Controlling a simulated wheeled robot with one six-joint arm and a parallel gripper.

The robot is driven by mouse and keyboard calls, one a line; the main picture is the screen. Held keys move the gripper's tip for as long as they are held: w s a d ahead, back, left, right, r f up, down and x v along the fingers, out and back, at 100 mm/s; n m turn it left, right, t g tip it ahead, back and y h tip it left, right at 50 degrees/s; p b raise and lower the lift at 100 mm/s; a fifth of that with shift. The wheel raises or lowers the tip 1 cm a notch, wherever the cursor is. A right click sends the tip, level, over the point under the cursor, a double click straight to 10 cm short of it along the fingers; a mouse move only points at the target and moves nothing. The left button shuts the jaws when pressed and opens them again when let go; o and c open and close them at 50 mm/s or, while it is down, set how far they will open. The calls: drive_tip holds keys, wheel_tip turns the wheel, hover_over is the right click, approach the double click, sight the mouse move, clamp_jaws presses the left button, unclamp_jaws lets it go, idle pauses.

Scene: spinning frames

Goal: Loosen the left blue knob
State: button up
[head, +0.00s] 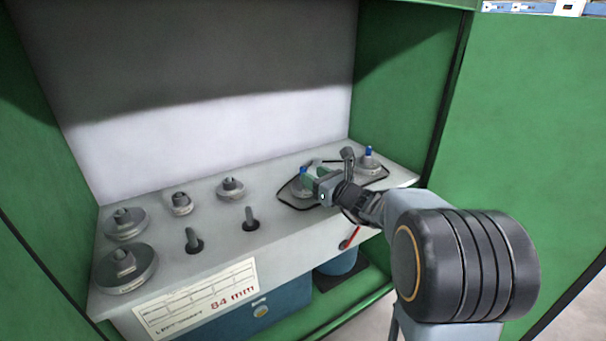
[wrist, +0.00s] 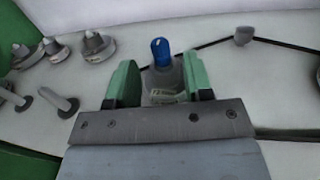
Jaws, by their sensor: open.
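The left blue knob (head: 303,171) stands upright on a grey base at the right part of the grey shelf. In the wrist view the blue knob (wrist: 160,52) shows just beyond and between my two green fingers. My gripper (head: 316,178) is open, with its fingers either side of the knob's line and no visible contact. The lower part of the knob's base is partly hidden by my gripper. A second blue knob (head: 368,152) stands on another grey base farther right, behind my gripper.
Several grey round fittings (head: 125,262) stand on the left of the shelf (head: 215,243), with two dark pegs (head: 250,220) near the middle. A black cable outline surrounds the knob area. A red-handled lever (head: 349,238) sits on the front face. Green walls (head: 405,90) enclose the sides.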

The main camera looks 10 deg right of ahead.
sight(303, 169)
drive_tip(key=shift+b+x, duration=0.4)
drive_tip(key=shift+x, duration=2.15)
drive_tip(key=shift+c, duration=0.4)
clamp_jaws()
